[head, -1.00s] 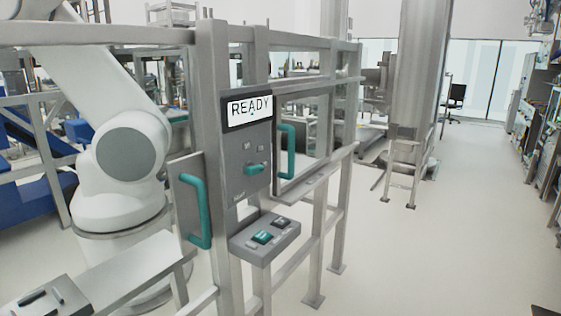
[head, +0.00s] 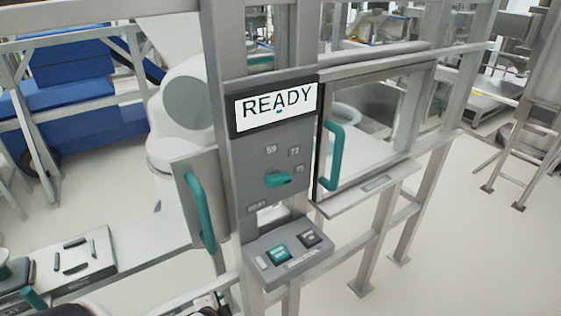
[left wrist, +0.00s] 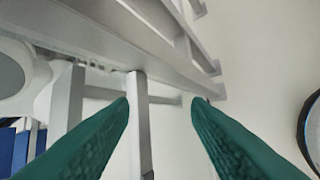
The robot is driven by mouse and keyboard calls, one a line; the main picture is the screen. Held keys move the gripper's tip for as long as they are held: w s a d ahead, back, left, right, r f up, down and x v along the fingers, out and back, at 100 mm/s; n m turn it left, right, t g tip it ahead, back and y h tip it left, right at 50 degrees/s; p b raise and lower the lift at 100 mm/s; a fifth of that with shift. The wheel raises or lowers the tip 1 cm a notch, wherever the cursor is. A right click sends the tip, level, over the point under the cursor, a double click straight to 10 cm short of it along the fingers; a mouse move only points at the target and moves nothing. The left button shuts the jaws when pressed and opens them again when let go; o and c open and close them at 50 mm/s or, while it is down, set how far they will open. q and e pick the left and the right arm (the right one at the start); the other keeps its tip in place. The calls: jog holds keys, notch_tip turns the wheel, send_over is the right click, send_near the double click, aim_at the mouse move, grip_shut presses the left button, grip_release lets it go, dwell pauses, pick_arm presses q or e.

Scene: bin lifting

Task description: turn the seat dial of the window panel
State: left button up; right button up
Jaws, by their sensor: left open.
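The seat dial (head: 279,179) is a small teal knob on the grey window panel (head: 248,165), below a white display (head: 277,104) that reads READY. The knob lies nearly level, with small number labels above and to the right of it; the upper left one looks like 59. In the left wrist view, my left gripper (left wrist: 160,102) shows two teal fingers spread apart with nothing between them. Grey frame bars show behind the fingers, and the dial is not in that view. I cannot make out the left gripper surely in the head view. My right gripper is not in view.
A button box (head: 290,257) juts out below the dial. A teal handle (head: 200,212) stands to its left, another teal handle (head: 333,155) is on the window to the right. A metal bench (head: 135,248) is at the left.

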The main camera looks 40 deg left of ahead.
pick_arm(q)
jog(key=w+r+m+t+p, duration=0.1)
jog(key=w+r+m+t, duration=0.2)
jog(key=r, duration=0.9)
jog(key=w+r+m+t+p, duration=0.2)
jog(key=r, duration=1.1)
jog(key=m+t+h+p, duration=0.1)
jog(key=m+t+h, duration=0.3)
jog(key=m, duration=0.3)
send_near(271, 185)
jog(key=w, duration=0.2)
jog(key=shift+n, duration=0.3)
jog(key=w+p, duration=0.1)
jog(key=w, duration=0.5)
jog(key=w+f+p, duration=0.1)
jog(key=w, duration=0.2)
jog(key=shift+f+p, duration=0.1)
jog(key=shift+p, duration=0.2)
jog(key=shift+w+d+f, duration=0.1)
jog(key=shift+w+f, duration=0.15)
jog(key=shift+w, duration=0.5)
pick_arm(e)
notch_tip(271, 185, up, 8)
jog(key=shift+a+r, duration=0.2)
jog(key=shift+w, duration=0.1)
